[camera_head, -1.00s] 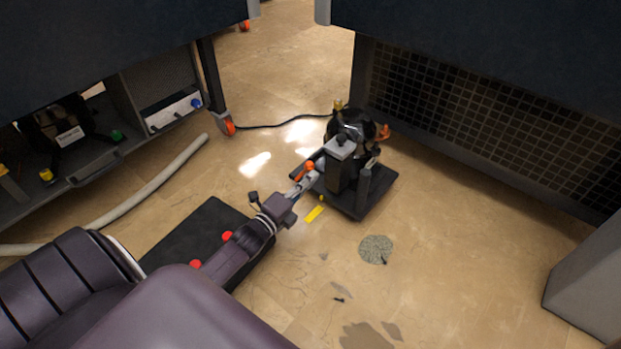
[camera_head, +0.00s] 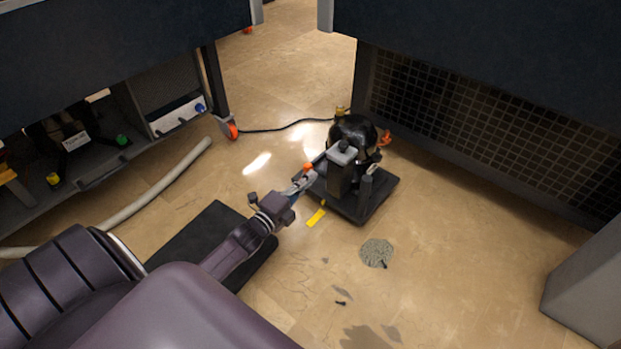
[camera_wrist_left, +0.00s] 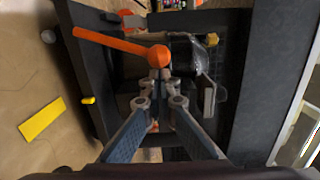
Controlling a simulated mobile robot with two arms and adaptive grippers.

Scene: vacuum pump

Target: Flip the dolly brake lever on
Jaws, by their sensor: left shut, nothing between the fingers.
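The orange brake lever shows in the left wrist view as a bar (camera_wrist_left: 112,42) with a round end (camera_wrist_left: 158,56). In the head view only a small orange part of it (camera_head: 308,167) shows. It is at the near left side of the black dolly (camera_head: 376,208), which carries the black vacuum pump (camera_head: 352,131). My left gripper (camera_head: 306,180) is shut and empty at that side. In the wrist view its fingertips (camera_wrist_left: 160,78) are right by the round end; I cannot tell whether they touch it. My right gripper is not in view.
A yellow strip (camera_head: 316,217) is beside the dolly. A dark flat slab (camera_head: 205,240) lies under my left forearm. A pale hose (camera_head: 165,180) and a black cable (camera_head: 280,128) cross the floor. A grated bench (camera_head: 480,125) stands behind right. Floor in front is mostly clear.

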